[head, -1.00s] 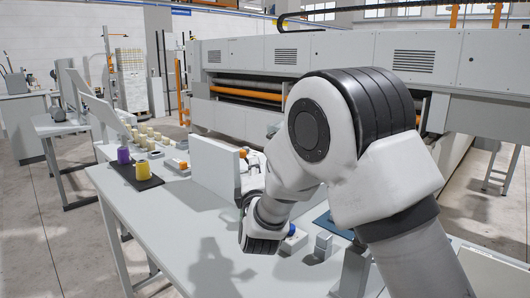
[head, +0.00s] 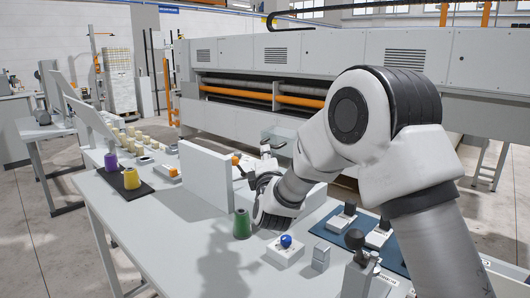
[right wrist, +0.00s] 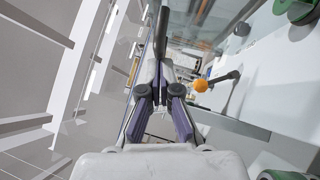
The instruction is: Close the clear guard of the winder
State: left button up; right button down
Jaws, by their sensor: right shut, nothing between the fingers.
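The winder is mostly hidden behind my right arm and a pale upright panel (head: 207,178) in the head view. A clear pane (head: 283,134), apparently the guard, stands raised behind my right wrist. Clear sheeting also shows at the top of the right wrist view (right wrist: 206,26). An orange knob (head: 236,160) shows beside the panel; in the right wrist view the knob (right wrist: 201,86) is on a dark lever, right of the fingers. My right gripper (right wrist: 162,70) is shut and empty, with a dark bar beyond its tips; contact cannot be told. My left gripper is out of view.
A green cone (head: 242,224) and a box with a blue button (head: 286,241) stand close to my right wrist. A blue mat (head: 330,229) lies to the right. Purple (head: 111,162) and yellow (head: 131,178) cones are left.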

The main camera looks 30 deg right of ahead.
aim_at(287, 131)
jog(key=d+r+m+g+p, duration=0.1)
jog(key=d+r+p, duration=0.1)
jog(key=p, duration=0.3)
jog(key=w+d+r+m+g+p, duration=0.1)
jog(key=d+m+g+p, duration=0.1)
jog(key=p, duration=0.3)
jog(key=shift+w+r+y+p, duration=0.2)
jog(key=shift+r+y+p, duration=0.1)
jog(key=shift+r+y, duration=0.1)
jog(key=d+m+g+p, duration=0.1)
jog(key=p, duration=0.2)
jog(key=w+d+m+y+p, duration=0.1)
jog(key=d+p, duration=0.1)
jog(key=d+m+g+y+p, duration=0.1)
jog(key=p, duration=0.2)
jog(key=shift+w+d+r+g+p, duration=0.2)
jog(key=shift+w+g+p, duration=0.05)
jog(key=shift+g+p, duration=0.1)
jog(key=w+d+f+m+g+y+p, duration=0.2)
jog(key=d+f, duration=0.4)
jog(key=d, duration=0.3)
jog(key=shift+w+f+y, duration=0.35)
jog(key=shift+w+y, duration=0.05)
jog(key=shift+w, duration=0.2)
jog(key=s+r+p, duration=0.6)
jog(key=s+r, duration=0.1)
jog(key=r, duration=0.4)
jog(key=shift+s+d+p, duration=0.15)
jog(key=shift+p, duration=0.25)
